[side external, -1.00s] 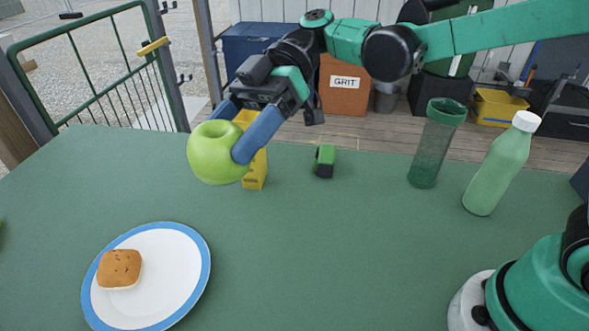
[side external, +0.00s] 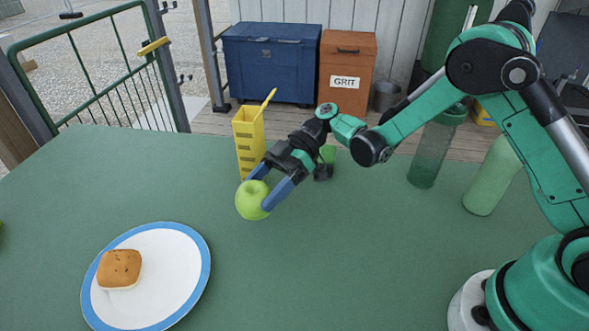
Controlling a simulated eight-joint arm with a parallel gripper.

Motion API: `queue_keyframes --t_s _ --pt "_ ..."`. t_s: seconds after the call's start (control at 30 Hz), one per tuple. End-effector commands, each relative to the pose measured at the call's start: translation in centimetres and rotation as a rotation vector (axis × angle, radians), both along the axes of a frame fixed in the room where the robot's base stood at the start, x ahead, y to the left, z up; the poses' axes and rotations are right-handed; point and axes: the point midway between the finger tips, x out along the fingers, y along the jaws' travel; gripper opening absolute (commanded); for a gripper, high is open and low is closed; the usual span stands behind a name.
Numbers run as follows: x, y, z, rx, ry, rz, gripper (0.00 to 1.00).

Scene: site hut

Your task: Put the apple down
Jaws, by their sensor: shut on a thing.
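The green apple (side external: 251,201) is between the blue fingers of my gripper (side external: 263,188), left of the middle of the green table. My gripper is shut on it, with the arm reaching in from the right. The apple is low over the table or touching it; I cannot tell whether there is a gap beneath it.
A white plate (side external: 170,262) with a blue rim holds a bun (side external: 119,269) at front left. A yellow holder (side external: 249,143) stands just behind the apple. A green bottle (side external: 492,178) and a green tumbler (side external: 430,150) stand at right. The table's front middle is clear.

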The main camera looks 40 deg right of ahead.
Motion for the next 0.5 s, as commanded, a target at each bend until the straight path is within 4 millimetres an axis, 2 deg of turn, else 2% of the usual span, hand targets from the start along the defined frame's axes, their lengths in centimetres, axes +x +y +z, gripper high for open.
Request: queue_keyframes --t_s 0.33,0.5 --pt "0.0 0.0 -3.5 0.0 0.0 0.0 0.14" --pt "0.0 0.0 -4.1 0.0 0.0 0.0 0.14"
